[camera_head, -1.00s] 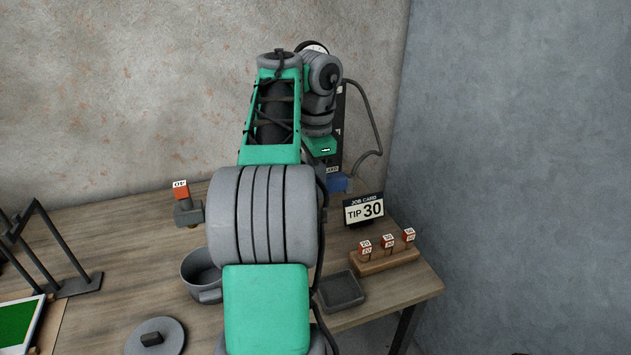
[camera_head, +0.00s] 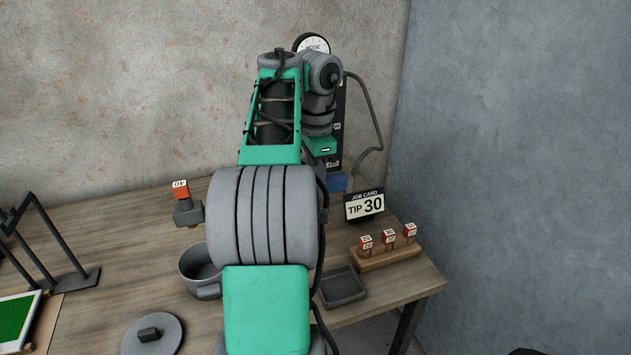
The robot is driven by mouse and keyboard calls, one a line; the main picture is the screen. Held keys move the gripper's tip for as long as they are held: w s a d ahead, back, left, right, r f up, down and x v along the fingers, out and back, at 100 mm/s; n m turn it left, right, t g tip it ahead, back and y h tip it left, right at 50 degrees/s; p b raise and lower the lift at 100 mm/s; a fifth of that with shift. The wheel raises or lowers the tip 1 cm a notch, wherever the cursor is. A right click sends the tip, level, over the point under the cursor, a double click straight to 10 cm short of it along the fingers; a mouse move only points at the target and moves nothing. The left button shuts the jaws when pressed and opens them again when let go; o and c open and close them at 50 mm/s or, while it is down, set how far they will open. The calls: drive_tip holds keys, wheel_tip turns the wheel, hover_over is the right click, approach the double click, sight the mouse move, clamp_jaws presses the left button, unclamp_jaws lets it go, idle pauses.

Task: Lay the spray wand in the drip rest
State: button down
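My gripper's green housing (camera_head: 322,147) shows at the back, below the grey wrist. Its fingers are hidden, so I cannot see whether they are open or shut. A dark grey head with a red block marked 40 (camera_head: 187,212) shows left of my arm and looks like the nozzle end of the spray wand. The rest of it is hidden behind my arm, as is any contact with my gripper. The black frame stand (camera_head: 72,282) at the left may be the drip rest; I cannot tell for certain.
A job card (camera_head: 364,205) reads TIP 30. A wooden block (camera_head: 388,259) holds three red-and-white tips. A dark square tray (camera_head: 342,287), a grey pot (camera_head: 199,268) and a round lid (camera_head: 152,337) stand on the wooden table (camera_head: 128,225). A hose (camera_head: 374,115) hangs at the back.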

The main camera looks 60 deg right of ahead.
drive_tip(key=shift+f+b, duration=1.4)
drive_tip(key=shift+b, duration=0.05)
drive_tip(key=c, duration=1)
unclamp_jaws()
wheel_tip(320, 180, up, 8)
drive_tip(key=p, duration=0.7)
drive_tip(key=shift+f, duration=0.1)
